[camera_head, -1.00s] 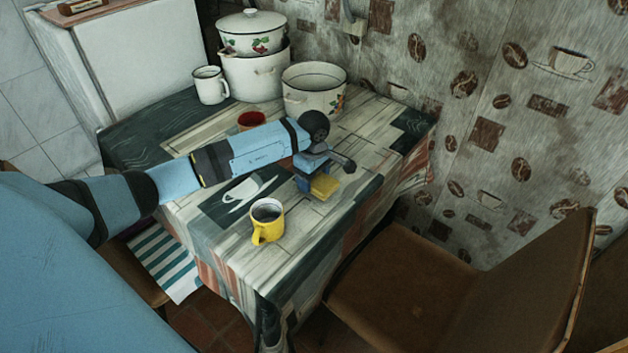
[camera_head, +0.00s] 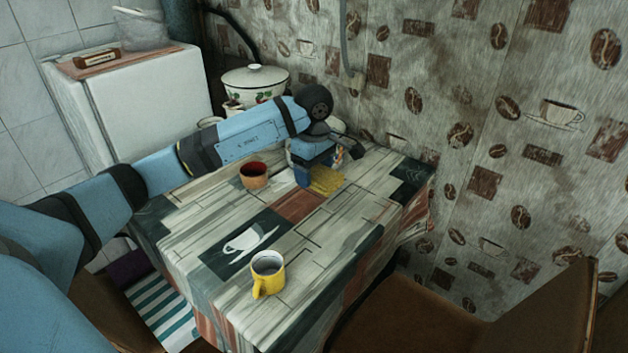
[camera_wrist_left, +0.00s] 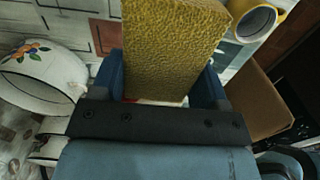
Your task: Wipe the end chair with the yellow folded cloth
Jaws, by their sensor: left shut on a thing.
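The yellow folded cloth (camera_head: 327,180) is between the fingers of my left gripper (camera_head: 314,178), over the back part of the table. The left wrist view shows the gripper (camera_wrist_left: 160,82) shut on the cloth (camera_wrist_left: 173,45), which sticks out beyond the fingers. I cannot tell whether the cloth touches the tabletop. A brown chair (camera_head: 425,312) stands at the near right of the table, apart from the gripper; its lower part is cut off. My right gripper is not in view.
On the table (camera_head: 215,222) stand a yellow mug (camera_head: 267,274) and a reddish-brown mug (camera_head: 254,176). A lidded enamel pot (camera_head: 255,80) and other pots, partly hidden by my arm, are at the back. The patterned wall (camera_head: 480,120) borders the right. A white fridge (camera_head: 150,105) stands behind.

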